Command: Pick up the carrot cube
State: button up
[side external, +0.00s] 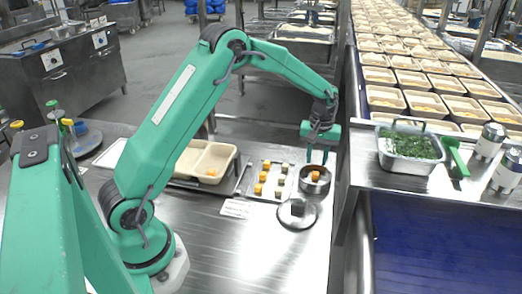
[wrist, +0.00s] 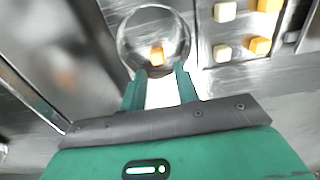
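An orange carrot cube (wrist: 157,56) lies inside a small round metal bowl (wrist: 124,42), near the bowl's edge closest to my gripper in the wrist view. The cube (side external: 315,175) and bowl (side external: 315,187) also show in the side view. My gripper (side external: 317,157) points down above the bowl. In the wrist view its two fingers (wrist: 159,76) are apart with nothing between them, and the cube shows just beyond their tips. More orange cubes (side external: 258,189) and pale cubes stand on a metal tray (side external: 270,194) left of the bowl; some (wrist: 259,46) show in the wrist view.
A round lid with a dark knob (side external: 297,212) lies in front of the bowl. A beige divided container (side external: 224,160) at the left has an orange piece in it. A pan of chopped greens (side external: 410,145) stands right, beside a conveyor of trays (side external: 408,102).

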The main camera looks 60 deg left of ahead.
aim_at(316, 172)
jog(key=shift+f, duration=0.15)
jog(key=shift+w+d+f, duration=0.1)
jog(key=shift+d+f, duration=0.05)
jog(key=shift+f, duration=2.3)
jog(key=shift+c, duration=0.2)
grip_shut()
